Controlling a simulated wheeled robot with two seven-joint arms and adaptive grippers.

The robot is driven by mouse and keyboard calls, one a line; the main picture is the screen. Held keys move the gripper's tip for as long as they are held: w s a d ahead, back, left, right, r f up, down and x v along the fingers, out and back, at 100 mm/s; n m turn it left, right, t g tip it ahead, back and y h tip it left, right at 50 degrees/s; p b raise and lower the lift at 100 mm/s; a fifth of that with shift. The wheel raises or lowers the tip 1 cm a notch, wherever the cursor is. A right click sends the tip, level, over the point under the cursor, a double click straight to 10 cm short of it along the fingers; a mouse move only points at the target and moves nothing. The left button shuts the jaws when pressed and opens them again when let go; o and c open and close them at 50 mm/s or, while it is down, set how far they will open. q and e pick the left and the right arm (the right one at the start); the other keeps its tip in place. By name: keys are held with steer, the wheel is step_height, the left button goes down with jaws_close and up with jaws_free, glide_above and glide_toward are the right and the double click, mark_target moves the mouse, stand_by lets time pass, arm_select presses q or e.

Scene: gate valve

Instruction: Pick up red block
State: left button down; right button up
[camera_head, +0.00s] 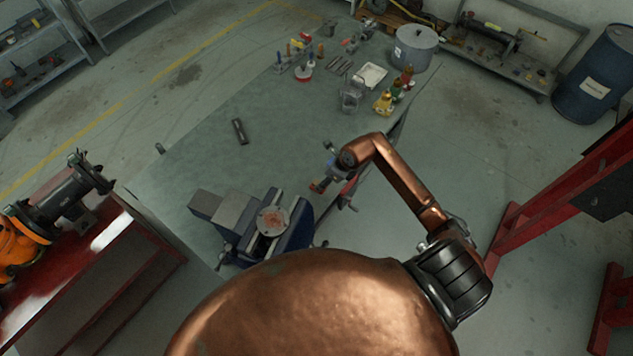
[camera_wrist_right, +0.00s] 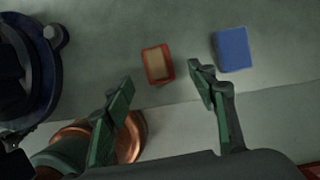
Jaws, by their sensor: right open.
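The red block (camera_wrist_right: 158,64) shows in the right wrist view as a small red box with a tan top face. It lies on the grey-green table top (camera_head: 200,160) near the table's edge. My right gripper (camera_wrist_right: 161,78) is open, with one green finger to each side of the block's line. The block is just ahead of the fingertips and appears apart from both. A blue block (camera_wrist_right: 233,49) lies to its right, past the right finger. My left gripper is not visible.
A blue vise (camera_head: 290,238) stands at the table's near end; its dark round part (camera_wrist_right: 45,75) is at the left of the wrist view. Bottles (camera_head: 384,102), a grey pot (camera_head: 415,48) and tools stand farther back. The middle of the table is mostly clear.

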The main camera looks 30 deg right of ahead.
steer(key=shift+w+a+f+p, duration=0.15)
steer(key=shift+w+a+f, duration=0.2)
steer(key=shift+f, duration=0.3)
steer(key=shift+w+a+f+p, duration=0.15)
steer(key=shift+w+a+f, duration=0.15)
steer(key=shift+f, duration=0.3)
steer(key=shift+x, duration=1.15)
steer(key=shift+w+f, duration=0.1)
steer(key=shift+f, duration=0.4)
steer(key=shift+c, duration=1.3)
steer(key=c, duration=1)
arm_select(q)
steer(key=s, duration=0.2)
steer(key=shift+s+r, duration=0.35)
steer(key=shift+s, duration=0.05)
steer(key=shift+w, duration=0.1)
